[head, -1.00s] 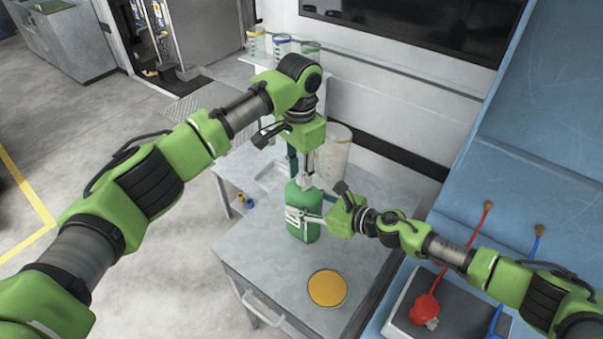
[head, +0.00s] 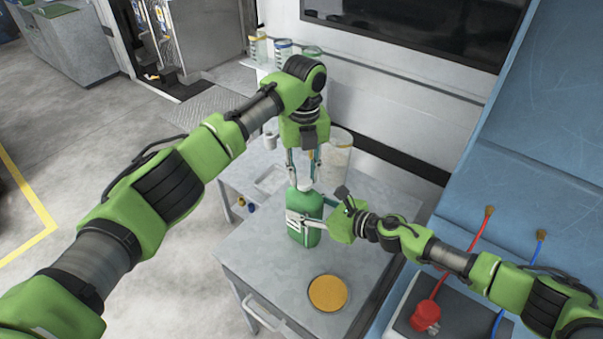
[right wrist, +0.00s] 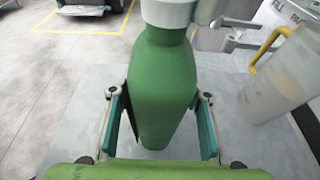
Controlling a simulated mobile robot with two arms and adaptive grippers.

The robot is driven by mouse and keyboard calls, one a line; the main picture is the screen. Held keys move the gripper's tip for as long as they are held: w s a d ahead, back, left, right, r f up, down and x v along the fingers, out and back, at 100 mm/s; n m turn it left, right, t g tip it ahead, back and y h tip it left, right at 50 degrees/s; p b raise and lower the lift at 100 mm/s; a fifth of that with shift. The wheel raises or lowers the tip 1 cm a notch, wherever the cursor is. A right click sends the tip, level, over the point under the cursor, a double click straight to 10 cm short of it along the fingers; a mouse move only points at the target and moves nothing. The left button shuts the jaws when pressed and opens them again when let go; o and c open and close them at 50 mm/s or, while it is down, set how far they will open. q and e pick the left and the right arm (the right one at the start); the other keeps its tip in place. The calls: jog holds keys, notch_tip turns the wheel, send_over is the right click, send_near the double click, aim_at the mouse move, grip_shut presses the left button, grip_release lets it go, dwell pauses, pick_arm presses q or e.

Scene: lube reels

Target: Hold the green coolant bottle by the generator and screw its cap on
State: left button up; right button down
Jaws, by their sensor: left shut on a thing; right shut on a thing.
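My right gripper (head: 307,219) is shut around the bottle's body from the right. In the right wrist view the bottle (right wrist: 162,90) stands between my right gripper's two fingers (right wrist: 160,112). The white cap (head: 304,187) sits on top of the bottle's neck. My left gripper (head: 304,180) points straight down and is shut on the cap. In the right wrist view the cap (right wrist: 168,10) is cut off by the top edge. Its threads are hidden.
A clear jug (head: 338,150) stands close behind the bottle; its yellow handle (right wrist: 268,48) shows in the right wrist view. A yellow disc (head: 328,293) lies on the table (head: 262,250) in front. Several clear containers (head: 283,48) stand on a back shelf. A red-handled tool (head: 425,315) lies at right.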

pick_arm(q)
jog(key=m, duration=0.6)
jog(key=shift+d+m, duration=0.35)
jog(key=shift+m, duration=0.05)
jog(key=o, duration=0.7)
jog(key=shift+r, duration=0.15)
jog(key=shift+r, duration=2.15)
jog(key=shift+o, duration=0.2)
